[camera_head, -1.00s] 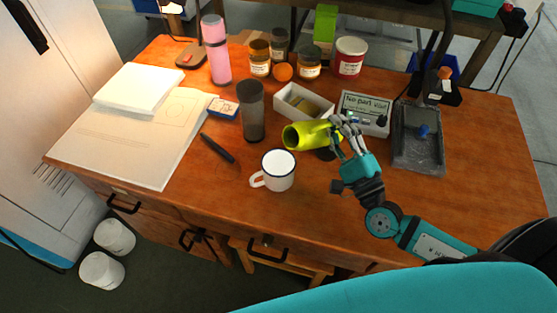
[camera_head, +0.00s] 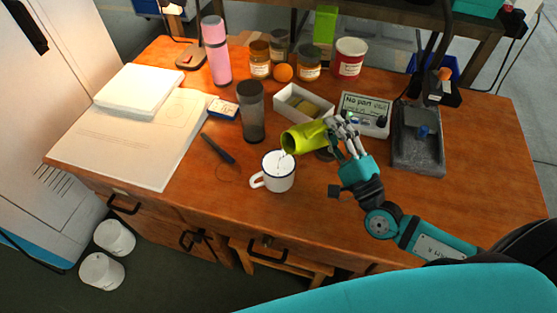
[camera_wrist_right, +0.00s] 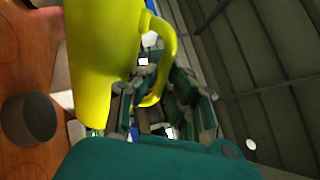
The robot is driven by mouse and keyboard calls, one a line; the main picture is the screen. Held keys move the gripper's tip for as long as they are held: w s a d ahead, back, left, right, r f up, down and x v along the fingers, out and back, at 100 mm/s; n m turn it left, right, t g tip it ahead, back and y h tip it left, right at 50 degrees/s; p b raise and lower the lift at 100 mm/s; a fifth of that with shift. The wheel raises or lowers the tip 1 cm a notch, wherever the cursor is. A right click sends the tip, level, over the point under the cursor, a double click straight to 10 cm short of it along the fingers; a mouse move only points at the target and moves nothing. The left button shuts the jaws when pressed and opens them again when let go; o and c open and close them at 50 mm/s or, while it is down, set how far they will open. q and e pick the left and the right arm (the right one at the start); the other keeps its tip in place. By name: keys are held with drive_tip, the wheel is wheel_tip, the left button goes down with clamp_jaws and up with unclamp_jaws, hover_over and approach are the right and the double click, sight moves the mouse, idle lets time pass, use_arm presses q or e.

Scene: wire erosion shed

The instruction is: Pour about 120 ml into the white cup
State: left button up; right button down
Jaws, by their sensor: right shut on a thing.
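The white cup (camera_head: 279,178), an enamel mug with a dark rim and its handle to the left, stands upright near the front of the table. My right gripper (camera_head: 341,136) is shut on a yellow-green jug (camera_head: 304,137). The jug is tipped well over to the left, its mouth just above the cup's back rim. A thin pale streak runs from the mouth into the cup. The level inside the cup cannot be read. In the right wrist view the jug (camera_wrist_right: 98,60) and its handle show, with my fingers (camera_wrist_right: 160,105) at the handle. My left gripper is out of view.
A dark tumbler (camera_head: 253,112) stands behind and left of the cup. A dark pen-like tool (camera_head: 217,148) lies left of it. A white open box (camera_head: 303,101) and a small sign (camera_head: 366,114) are behind the jug. Bare wood lies in front and right of the cup.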

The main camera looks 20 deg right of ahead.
drive_tip(key=shift+s+a+r+n+y+p, duration=0.1)
drive_tip(key=shift+a+r+n+y+p, duration=0.3)
drive_tip(key=shift+n, duration=0.3)
idle(0.6)
drive_tip(key=shift+r+n, duration=0.25)
drive_tip(key=shift+n, duration=0.05)
drive_tip(key=shift+r+n, duration=0.2)
drive_tip(key=shift+n, duration=0.2)
idle(0.4)
drive_tip(key=shift+f, duration=0.1)
drive_tip(key=d+m+h, duration=0.1)
drive_tip(key=m, duration=0.1)
drive_tip(key=d+f+m+h, duration=0.1)
drive_tip(key=m, duration=0.2)
drive_tip(key=d+m+h, duration=0.1)
drive_tip(key=m, duration=0.2)
drive_tip(key=shift+w+f, duration=0.25)
drive_tip(key=shift+w, duration=0.15)
idle(1.0)
